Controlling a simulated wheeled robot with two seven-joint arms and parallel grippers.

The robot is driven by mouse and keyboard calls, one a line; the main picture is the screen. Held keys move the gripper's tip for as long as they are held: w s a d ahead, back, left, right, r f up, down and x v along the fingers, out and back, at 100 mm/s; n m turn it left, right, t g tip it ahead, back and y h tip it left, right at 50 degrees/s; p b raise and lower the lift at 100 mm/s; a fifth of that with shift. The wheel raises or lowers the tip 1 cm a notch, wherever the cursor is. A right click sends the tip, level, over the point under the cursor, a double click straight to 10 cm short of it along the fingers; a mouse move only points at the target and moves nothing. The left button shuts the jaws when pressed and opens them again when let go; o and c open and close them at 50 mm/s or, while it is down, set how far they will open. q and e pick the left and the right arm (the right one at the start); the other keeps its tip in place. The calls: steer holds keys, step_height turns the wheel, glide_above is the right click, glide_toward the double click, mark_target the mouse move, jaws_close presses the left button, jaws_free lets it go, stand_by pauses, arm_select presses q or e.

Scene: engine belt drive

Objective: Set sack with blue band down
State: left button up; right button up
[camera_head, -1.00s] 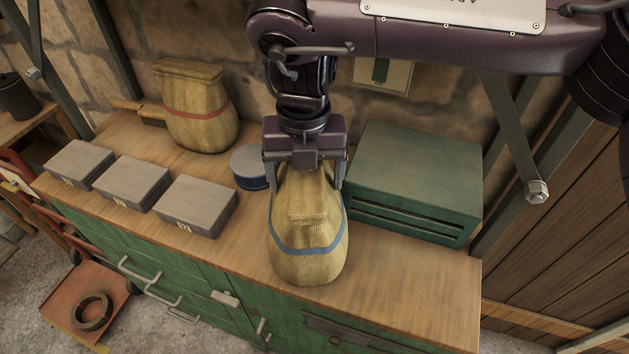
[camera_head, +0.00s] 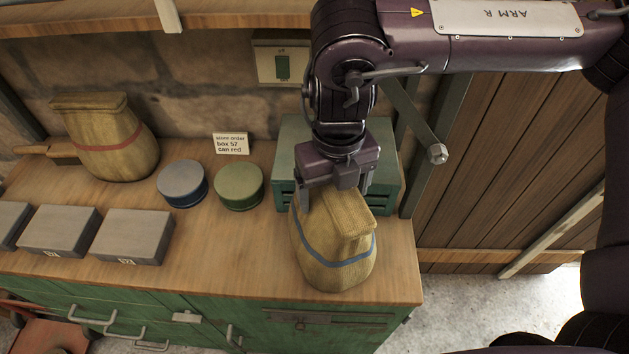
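The sack with the blue band (camera_head: 333,250) is tan woven cloth and hangs slightly tilted at the right end of the wooden workbench top (camera_head: 235,255), in front of the green box. My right gripper (camera_head: 336,196) comes down from above, with its fingers on either side of the sack's top. It appears shut on the sack. I cannot tell whether the sack's base touches the bench. My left gripper is not in view.
A red-banded sack (camera_head: 105,140) stands at the back left. A blue-grey tin (camera_head: 182,183), a green tin (camera_head: 239,186), a note card (camera_head: 231,144) and the green box (camera_head: 293,135) are behind. Grey boxes (camera_head: 130,237) line the left. Bench surface left of the sack is clear.

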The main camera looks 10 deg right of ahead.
steer(key=shift+w+a+f+p, duration=0.1)
steer(key=shift+f+p, duration=0.3)
steer(key=shift+f, duration=1.15)
steer(key=o, duration=1.9)
steer(key=shift+f, duration=0.2)
steer(key=shift+o, duration=0.2)
steer(key=shift+s, duration=0.2)
steer(key=shift+r, duration=0.1)
step_height(320, 180, up, 12)
steer(key=shift+b, duration=0.45)
